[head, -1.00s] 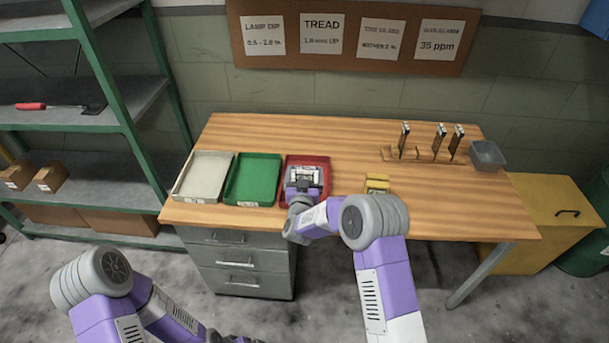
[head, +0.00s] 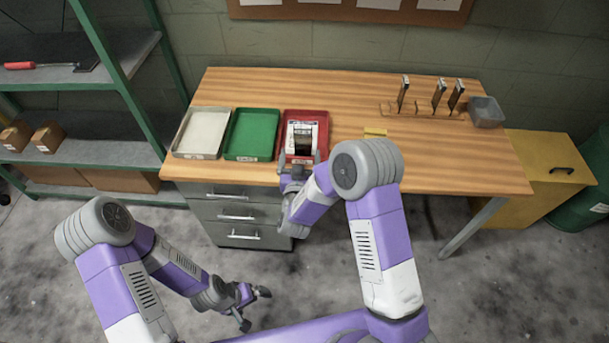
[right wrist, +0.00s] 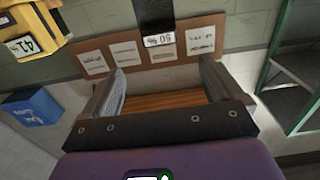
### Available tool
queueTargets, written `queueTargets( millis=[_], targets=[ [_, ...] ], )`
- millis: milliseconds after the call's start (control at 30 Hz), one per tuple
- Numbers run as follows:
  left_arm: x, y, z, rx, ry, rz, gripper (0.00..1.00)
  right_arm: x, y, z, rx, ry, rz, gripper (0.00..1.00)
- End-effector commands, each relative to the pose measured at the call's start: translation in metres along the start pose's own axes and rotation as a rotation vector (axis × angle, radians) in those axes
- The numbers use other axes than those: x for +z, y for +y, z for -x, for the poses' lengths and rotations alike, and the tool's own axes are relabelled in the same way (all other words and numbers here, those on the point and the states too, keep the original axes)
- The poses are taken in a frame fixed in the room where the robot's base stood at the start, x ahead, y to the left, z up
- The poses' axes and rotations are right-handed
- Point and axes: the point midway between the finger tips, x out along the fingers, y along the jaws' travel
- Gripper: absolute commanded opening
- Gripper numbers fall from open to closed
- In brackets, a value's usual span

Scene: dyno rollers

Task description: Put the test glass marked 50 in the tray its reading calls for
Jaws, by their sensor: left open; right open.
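In the right wrist view, which looks upside down, a dark plate-like test glass with a white label reading 50 (right wrist: 159,40) is beyond my right gripper's fingers. In the head view, a dark and white piece (head: 303,138), which looks like this glass, is in the red tray (head: 324,130). My right gripper (head: 300,161) is open at that tray's front edge, with nothing seen clamped between its fingers. A white tray (head: 200,134) and a green tray (head: 252,135) stand to its left. My left gripper (head: 253,309) is open and empty, low in front of the drawers.
A yellow device (head: 375,132), its display seemingly reading 41 in the right wrist view (right wrist: 30,42), is partly hidden by my right arm. Several dark glasses stand in the rack (head: 420,110). A grey bin (head: 486,112) is right of it.

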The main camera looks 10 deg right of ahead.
Motion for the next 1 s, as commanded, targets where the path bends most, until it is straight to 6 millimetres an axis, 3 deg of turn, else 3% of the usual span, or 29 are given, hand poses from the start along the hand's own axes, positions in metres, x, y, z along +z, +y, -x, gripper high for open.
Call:
queueTargets(
  millis=[67, 167, 267, 333, 467, 500, 600, 700, 800, 900, 1000],
  targets=[
    [0.0, 0.0, 0.0, 0.0, 0.0, 0.0, 1.0, 0.001, 0.0, 0.002, -0.001, -0.004, -0.001, 0.93],
    [0.0, 0.0, 0.0, 0.0, 0.0, 0.0, 1.0, 0.018, 0.003, 0.004, -0.024, -0.064, -0.008, 0.93],
    [0.0, 0.0, 0.0, 0.0, 0.0, 0.0, 1.0, 0.062, 0.008, 0.014, -0.083, -0.232, -0.029, 0.93],
    [0.0, 0.0, 0.0, 0.0, 0.0, 0.0, 1.0, 0.105, 0.015, 0.034, -0.136, -0.411, -0.056, 0.93],
    [0.0, 0.0, 0.0, 0.0, 0.0, 0.0, 1.0, 0.183, 0.028, 0.1, -0.226, -0.802, -0.123, 0.93],
    [0.0, 0.0, 0.0, 0.0, 0.0, 0.0, 1.0, 0.201, 0.033, 0.125, -0.245, -0.922, -0.144, 0.93],
    [0.0, 0.0, 0.0, 0.0, 0.0, 0.0, 1.0, 0.232, 0.044, 0.189, -0.281, -1.194, -0.192, 0.93],
    [0.0, 0.0, 0.0, 0.0, 0.0, 0.0, 1.0, 0.244, 0.053, 0.243, -0.302, -1.404, -0.223, 0.93],
    [0.0, 0.0, 0.0, 0.0, 0.0, 0.0, 1.0, 0.247, 0.059, 0.277, -0.312, -1.536, -0.241, 0.93],
    [0.0, 0.0, 0.0, 0.0, 0.0, 0.0, 1.0, 0.247, 0.062, 0.292, -0.317, -1.596, -0.248, 0.93],
    [0.0, 0.0, 0.0, 0.0, 0.0, 0.0, 1.0, 0.247, 0.063, 0.295, -0.318, -1.607, -0.248, 0.93]
  ],
)
